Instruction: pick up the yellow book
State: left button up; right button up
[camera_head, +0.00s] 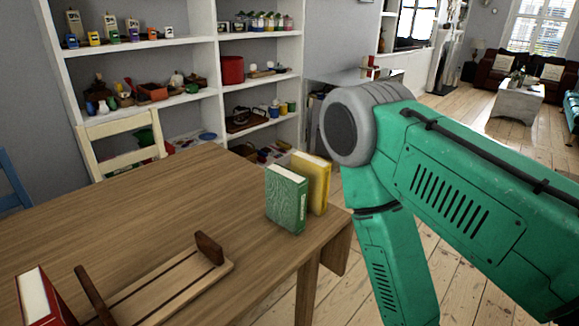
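The yellow book (317,180) stands upright near the far right corner of the wooden table (150,220). A green book (285,200) stands upright just in front of it and to its left, hiding part of its cover. My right arm, green with a grey elbow joint, comes in from the right and bends down beside the table's right edge. It is apart from the books in the picture. My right gripper is below the frame and my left gripper is not in the picture.
A wooden book rack (178,286) and a red book (42,297) are on the near part of the table. A cream chair (122,146) stands behind the table, before white shelves (185,102) with small items. The table's middle is clear.

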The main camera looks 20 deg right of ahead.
aim_at(317, 170)
jog(key=i+l, duration=0.15)
jog(key=l, duration=0.4)
jog(key=i+l+u, duration=0.15)
jog(key=l, duration=0.4)
jog(key=i+l, duration=0.1)
jog(key=l, duration=0.5)
jog(key=i+l+u, duration=0.1)
jog(key=l, duration=0.45)
jog(key=i+l, duration=0.1)
jog(key=l, duration=0.45)
jog(key=u, duration=0.05)
